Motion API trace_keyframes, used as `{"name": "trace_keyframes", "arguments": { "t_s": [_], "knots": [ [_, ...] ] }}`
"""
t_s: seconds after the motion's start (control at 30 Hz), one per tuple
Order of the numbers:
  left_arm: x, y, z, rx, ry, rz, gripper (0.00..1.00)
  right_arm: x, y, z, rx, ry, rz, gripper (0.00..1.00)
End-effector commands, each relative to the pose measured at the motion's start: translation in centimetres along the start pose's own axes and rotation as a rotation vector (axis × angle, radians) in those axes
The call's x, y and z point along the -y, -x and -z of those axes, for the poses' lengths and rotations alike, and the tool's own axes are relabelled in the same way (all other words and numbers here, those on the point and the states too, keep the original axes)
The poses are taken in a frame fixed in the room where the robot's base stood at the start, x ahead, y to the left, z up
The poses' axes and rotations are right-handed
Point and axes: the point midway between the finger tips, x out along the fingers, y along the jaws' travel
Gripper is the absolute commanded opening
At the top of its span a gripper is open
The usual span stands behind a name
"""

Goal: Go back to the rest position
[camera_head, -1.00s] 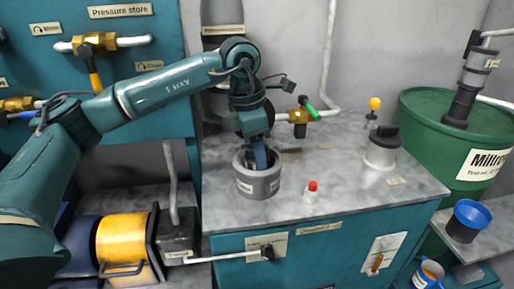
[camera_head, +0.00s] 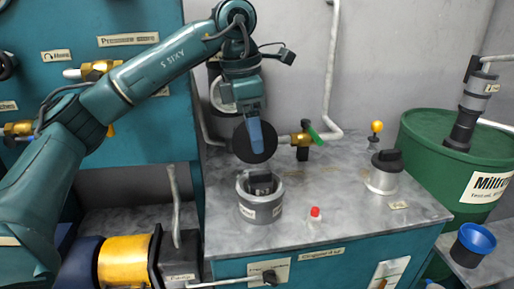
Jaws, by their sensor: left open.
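My left gripper (camera_head: 256,139) comes in from the left and points down, open, above the grey pot (camera_head: 261,212) on the counter. There is a gap between its blue fingers and the pot. A dark block-like part (camera_head: 262,185) sits inside the pot. A round black disc (camera_head: 242,146) shows directly behind the fingers; I cannot tell what it belongs to or whether it touches them. My right gripper is out of view.
A green drum (camera_head: 430,133) stands at right.

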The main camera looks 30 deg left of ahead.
Motion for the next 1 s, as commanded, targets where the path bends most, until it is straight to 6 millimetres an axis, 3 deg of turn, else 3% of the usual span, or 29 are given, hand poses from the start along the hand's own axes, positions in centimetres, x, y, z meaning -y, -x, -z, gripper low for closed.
{"name": "trace_keyframes", "arguments": {
  "t_s": [0.13,0.7,0.87,1.0],
  "knots": [
    [0.0,1.1,0.0,0.001,0.0,-0.001,0.71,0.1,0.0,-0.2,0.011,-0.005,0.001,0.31],
    [0.0,1.6,-0.1,0.002,0.001,-0.001,0.71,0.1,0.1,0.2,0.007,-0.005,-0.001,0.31],
    [0.0,5.1,-0.6,0.002,0.001,-0.002,0.71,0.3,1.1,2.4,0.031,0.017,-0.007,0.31],
    [0.0,9.9,-1.3,0.002,0.001,-0.002,0.71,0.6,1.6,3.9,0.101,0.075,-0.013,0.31]
  ]
}}
